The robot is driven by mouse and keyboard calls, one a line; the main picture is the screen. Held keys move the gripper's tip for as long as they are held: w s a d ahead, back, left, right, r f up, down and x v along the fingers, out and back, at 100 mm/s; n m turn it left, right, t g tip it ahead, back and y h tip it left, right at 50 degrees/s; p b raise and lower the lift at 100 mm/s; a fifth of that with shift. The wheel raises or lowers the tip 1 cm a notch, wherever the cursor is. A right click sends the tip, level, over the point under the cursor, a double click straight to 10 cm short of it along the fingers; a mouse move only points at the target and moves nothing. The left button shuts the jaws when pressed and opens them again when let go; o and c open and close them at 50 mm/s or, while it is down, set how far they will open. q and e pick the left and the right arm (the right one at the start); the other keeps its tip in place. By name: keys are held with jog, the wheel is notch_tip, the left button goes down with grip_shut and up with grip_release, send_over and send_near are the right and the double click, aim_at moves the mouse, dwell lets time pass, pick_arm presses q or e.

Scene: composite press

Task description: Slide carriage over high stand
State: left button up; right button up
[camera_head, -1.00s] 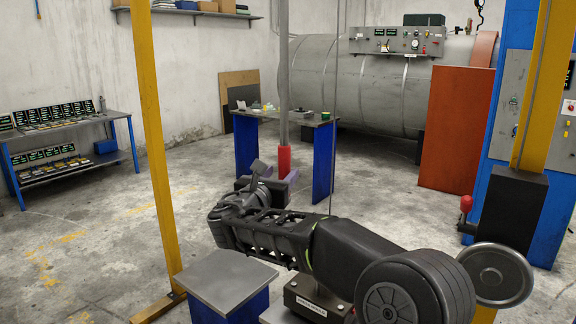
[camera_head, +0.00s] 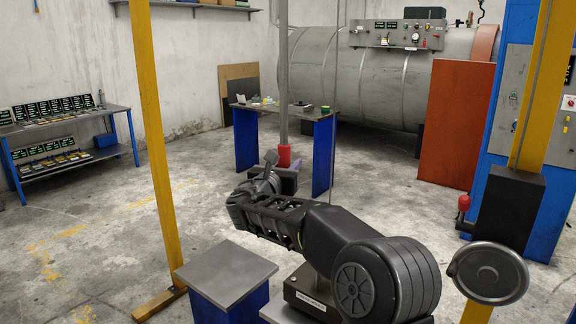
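A dark block with a small white label (camera_head: 306,294) sits on a light surface at the bottom centre, partly behind my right arm; I take it for the carriage, though I cannot read the label. Close to its left is a blue stand with a flat grey top (camera_head: 226,270), which may be the high stand. My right arm reaches in from the lower right, over the block. Its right gripper (camera_head: 286,178) points away, beyond the stand, near the red lower end of a grey vertical pole (camera_head: 283,154). Its fingers are mostly hidden by the wrist. My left gripper is out of view.
A yellow post (camera_head: 153,150) rises behind the stand on the left; a yellow column (camera_head: 535,90) with a grey handwheel (camera_head: 488,273) stands at right. A blue-legged table (camera_head: 245,150) and a large grey cylinder (camera_head: 340,75) are behind. The floor at left is clear.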

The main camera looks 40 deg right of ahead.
grip_shut()
dwell(1.0)
